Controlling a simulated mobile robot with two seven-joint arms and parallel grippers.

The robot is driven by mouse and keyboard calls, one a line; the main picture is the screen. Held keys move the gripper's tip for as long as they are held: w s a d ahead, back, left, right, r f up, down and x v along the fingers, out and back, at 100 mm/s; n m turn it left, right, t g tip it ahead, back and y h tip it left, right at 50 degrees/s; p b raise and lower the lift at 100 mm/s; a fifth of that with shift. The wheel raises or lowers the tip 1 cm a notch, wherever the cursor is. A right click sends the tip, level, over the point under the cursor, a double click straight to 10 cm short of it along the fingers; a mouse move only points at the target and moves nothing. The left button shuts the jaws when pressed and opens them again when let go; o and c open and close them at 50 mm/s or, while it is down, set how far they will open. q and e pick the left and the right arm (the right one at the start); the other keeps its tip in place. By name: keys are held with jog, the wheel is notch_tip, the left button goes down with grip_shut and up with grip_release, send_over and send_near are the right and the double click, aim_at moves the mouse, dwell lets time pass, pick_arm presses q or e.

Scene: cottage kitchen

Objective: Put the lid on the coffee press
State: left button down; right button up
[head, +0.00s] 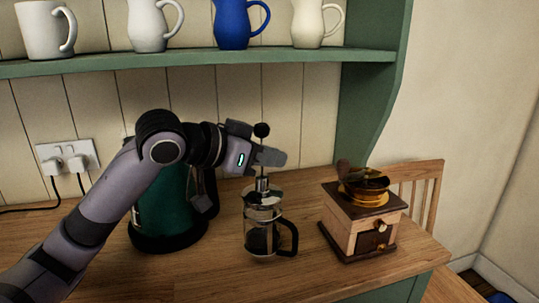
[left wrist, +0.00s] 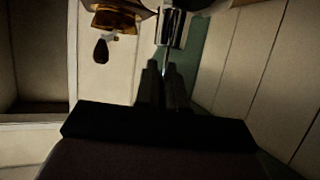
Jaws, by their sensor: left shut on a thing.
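The coffee press (head: 262,236) stands upright on the wooden counter, a glass beaker with a metal frame and a black handle on its right. Its lid (head: 262,185) is a shiny metal piece with a thin plunger rod and a black knob (head: 262,130) on top. My left gripper (head: 270,157) is shut on the rod, below the knob and above the press. The lid is upright at the press's mouth; I cannot tell whether it is fully seated. In the left wrist view the metal lid (left wrist: 172,28) shows beyond the fingers (left wrist: 162,88). My right gripper is not in view.
A coffee grinder (head: 358,226) with a brass bowl stands close right of the press. A green kettle (head: 165,215) stands left, behind my left arm. A green shelf (head: 200,57) with several jugs and mugs hangs above. Counter (head: 210,275) in front is clear.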

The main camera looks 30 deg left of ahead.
pick_arm(q)
jog(key=shift+f, duration=0.25)
jog(key=c, duration=1.5)
grip_release()
jog(key=shift+v, duration=1.2)
jog(key=shift+b+v, duration=0.55)
jog(key=shift+v, duration=1.1)
jog(key=shift+b+v, duration=0.9)
jog(key=shift+v, duration=1.75)
